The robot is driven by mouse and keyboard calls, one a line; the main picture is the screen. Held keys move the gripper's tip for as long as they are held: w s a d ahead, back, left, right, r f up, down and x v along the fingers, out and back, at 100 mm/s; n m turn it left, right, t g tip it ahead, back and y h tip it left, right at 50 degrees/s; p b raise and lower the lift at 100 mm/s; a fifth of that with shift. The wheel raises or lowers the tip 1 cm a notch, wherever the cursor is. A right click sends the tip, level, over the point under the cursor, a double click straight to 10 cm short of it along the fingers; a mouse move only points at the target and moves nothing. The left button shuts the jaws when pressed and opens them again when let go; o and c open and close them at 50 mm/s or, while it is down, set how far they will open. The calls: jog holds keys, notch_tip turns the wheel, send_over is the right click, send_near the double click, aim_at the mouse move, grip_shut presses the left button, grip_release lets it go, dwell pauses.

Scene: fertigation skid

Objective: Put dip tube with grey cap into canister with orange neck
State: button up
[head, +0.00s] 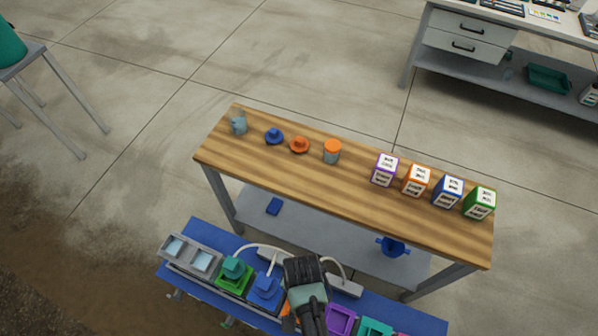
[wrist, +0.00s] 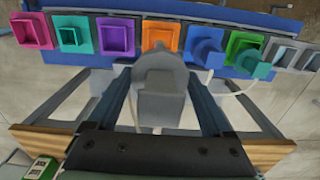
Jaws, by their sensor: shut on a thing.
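My gripper (wrist: 158,76) is shut on the dip tube with the grey cap (wrist: 160,98); the cap sits between the two fingers in the wrist view. Its tube below the cap is hidden. The canister with the orange neck (wrist: 161,37) stands just beyond the cap in the wrist view, its square orange opening visible. Part of the grey cap overlaps its near edge in the picture; I cannot tell whether they touch. In the head view my gripper and arm (head: 305,275) cover most of that canister, and only a bit of orange (head: 286,311) shows.
Blue (head: 265,285) and green (head: 233,270) capped canisters stand left of my gripper on the blue bench (head: 205,238). Open purple (head: 340,319) and teal (head: 376,327) necks are to the right. Pale hoses curve nearby. A wooden table (head: 280,165) with several boxes and small parts lies beyond.

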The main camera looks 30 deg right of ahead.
jog(key=shift+f+b, duration=6.05)
jog(key=shift+f, duration=2.2)
jog(key=o, duration=1.4)
jog(key=shift+c, duration=0.2)
jog(key=shift+r, duration=0.1)
notch_tip(320, 180, up, 13)
jog(key=shift+f+p, duration=0.1)
jog(key=shift+p, duration=0.55)
